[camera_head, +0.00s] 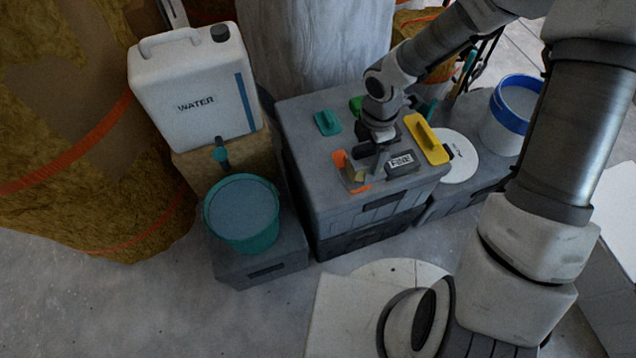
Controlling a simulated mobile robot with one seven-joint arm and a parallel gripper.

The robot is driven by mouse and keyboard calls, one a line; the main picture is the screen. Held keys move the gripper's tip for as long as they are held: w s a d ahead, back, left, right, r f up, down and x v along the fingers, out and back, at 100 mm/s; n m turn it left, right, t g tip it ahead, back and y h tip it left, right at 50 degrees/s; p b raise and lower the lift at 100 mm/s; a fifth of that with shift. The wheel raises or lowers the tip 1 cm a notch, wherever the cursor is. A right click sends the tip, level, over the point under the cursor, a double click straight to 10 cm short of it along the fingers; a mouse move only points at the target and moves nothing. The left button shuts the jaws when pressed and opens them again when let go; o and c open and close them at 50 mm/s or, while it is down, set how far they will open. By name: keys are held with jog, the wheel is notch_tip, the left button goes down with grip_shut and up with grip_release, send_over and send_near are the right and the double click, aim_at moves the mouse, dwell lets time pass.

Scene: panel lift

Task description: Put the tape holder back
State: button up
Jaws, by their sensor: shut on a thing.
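The tape holder (341,160) is an orange dispenser with a tan roll, at the front left of the grey toolbox top (295,115). It looks to rest on the lid or just above it; I cannot tell which. My gripper (363,163) comes down over it from above and is shut on it. The fingers and the arm's wrist hide part of the holder. A grey labelled box (401,163) sits close to its right.
A yellow float (427,140) and a teal-handled tool (327,122) lie on the lid nearby. A white water canister (190,90) and a teal bucket (242,190) stand left. A blue-rimmed bucket (512,102) stands right. Bare floor lies front left.

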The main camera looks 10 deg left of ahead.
jog(key=shift+a+f+b, duration=1.2)
jog(key=shift+a+f, duration=1.5)
jog(key=shift+a, duration=0.2)
jog(key=shift+a+f+b, duration=1.15)
jog(key=shift+a+f, duration=1.55)
jog(key=shift+a, duration=0.15)
jog(key=shift+f, duration=0.1)
jog(key=o, duration=1.3)
jog(key=shift+o, duration=0.2)
